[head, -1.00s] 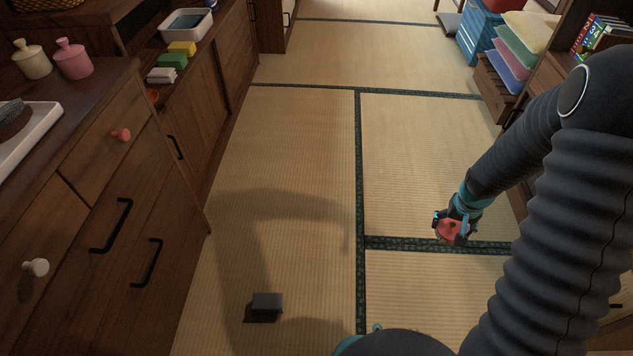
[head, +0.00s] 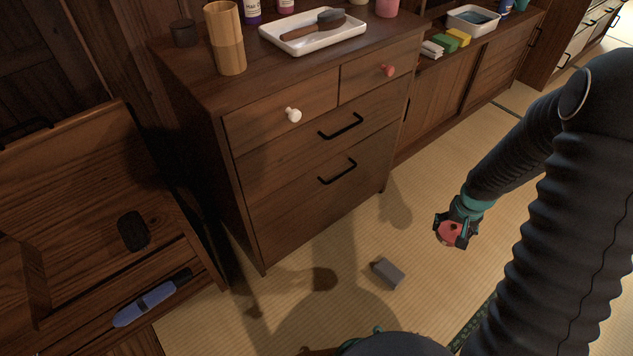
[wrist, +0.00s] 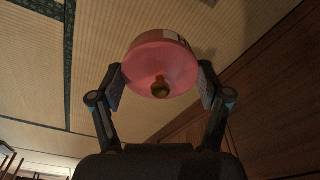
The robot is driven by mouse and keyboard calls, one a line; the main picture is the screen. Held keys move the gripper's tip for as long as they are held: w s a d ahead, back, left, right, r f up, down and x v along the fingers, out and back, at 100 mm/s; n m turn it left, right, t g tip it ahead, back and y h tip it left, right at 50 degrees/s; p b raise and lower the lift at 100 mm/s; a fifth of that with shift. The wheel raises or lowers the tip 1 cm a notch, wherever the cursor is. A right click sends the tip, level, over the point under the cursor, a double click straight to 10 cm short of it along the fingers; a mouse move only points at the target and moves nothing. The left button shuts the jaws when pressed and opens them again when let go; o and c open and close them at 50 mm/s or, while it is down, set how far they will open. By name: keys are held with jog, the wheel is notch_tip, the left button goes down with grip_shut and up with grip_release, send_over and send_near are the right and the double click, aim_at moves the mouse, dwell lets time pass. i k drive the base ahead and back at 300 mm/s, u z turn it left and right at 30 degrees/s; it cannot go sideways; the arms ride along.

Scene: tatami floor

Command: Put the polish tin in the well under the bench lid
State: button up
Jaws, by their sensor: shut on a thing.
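A round pink-red tin (head: 449,234) is in my gripper (head: 458,226), held above the floor to the right of the drawer chest. In the wrist view the tin (wrist: 158,55) sits between both fingers (wrist: 160,88), with a small brass-coloured knob on the face towards me. My gripper is shut on it. The wooden bench (head: 75,215) is at the left edge of the head view, well away from my gripper. A raised panel that looks like its lid stands at the back.
A drawer chest (head: 310,130) stands between the bench and my arm, bearing a white tray (head: 313,34) with a brush and a bamboo cup (head: 225,38). A grey block (head: 388,273) lies on the tatami before it.

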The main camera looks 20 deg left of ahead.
aim_at(85, 276)
jog(key=u, duration=1.7)
